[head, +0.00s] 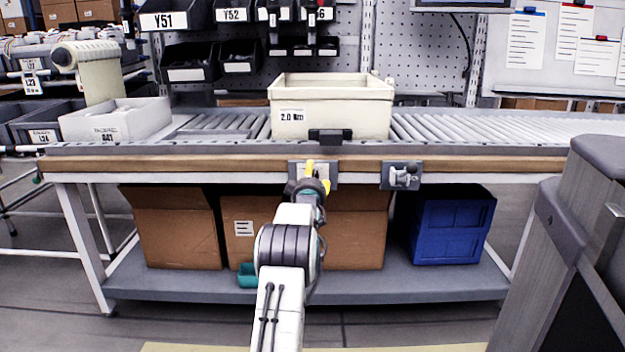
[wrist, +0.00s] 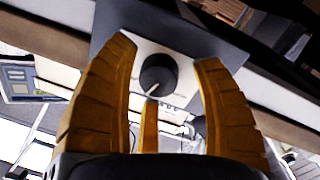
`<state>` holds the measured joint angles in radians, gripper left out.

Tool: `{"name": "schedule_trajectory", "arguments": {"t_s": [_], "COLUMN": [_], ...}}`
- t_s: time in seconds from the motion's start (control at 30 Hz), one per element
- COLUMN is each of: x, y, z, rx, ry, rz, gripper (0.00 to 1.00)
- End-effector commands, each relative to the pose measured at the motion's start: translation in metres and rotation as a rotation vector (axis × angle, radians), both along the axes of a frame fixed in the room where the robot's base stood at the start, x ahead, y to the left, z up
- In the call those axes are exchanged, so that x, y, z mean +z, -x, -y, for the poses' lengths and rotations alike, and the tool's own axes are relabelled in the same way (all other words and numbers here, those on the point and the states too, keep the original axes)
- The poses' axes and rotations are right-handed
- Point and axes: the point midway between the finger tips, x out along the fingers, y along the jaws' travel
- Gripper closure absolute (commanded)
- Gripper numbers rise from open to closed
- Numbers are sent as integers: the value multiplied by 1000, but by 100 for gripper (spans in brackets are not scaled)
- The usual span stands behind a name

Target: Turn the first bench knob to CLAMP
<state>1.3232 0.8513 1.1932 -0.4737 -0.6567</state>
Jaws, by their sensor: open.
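The first bench knob (wrist: 158,76) is a round black knob with a light pointer line, on a pale plate on the bench front in the wrist view. Its pointer is toward the lower left of that picture; the plate's lettering is too small to read. My gripper (wrist: 165,58) is open, its yellow fingers on either side of the knob with gaps showing. In the head view my gripper (head: 317,176) is at the left bench plate (head: 298,170) and hides the knob. A second plate with a grey fitting (head: 402,176) is to its right.
A cream bin (head: 330,98) marked 2.0 stands on the roller conveyor (head: 480,127). Brown boxes (head: 178,230) and a blue crate (head: 452,228) sit on the lower shelf. A grey cabinet (head: 590,200) stands at right.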

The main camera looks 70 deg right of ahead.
Motion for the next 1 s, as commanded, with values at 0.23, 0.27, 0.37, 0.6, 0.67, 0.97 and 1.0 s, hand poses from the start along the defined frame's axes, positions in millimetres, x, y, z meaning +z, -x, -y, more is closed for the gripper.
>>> {"name": "schedule_trajectory", "arguments": {"t_s": [0.23,0.27,0.37,0.6,0.67,0.97,1.0], "x": [0,0,0,0,0,1,1], "y": [0,0,0,0,0,-1,-1], "z": [0,0,0,0,0,0,0], "rx": [0,0,0,1,1,1,1], "ry": [0,0,0,1,1,13,20], "rz": [0,0,0,0,0,-35,-51], "gripper": [56,59,68,89,95,99,99]}}
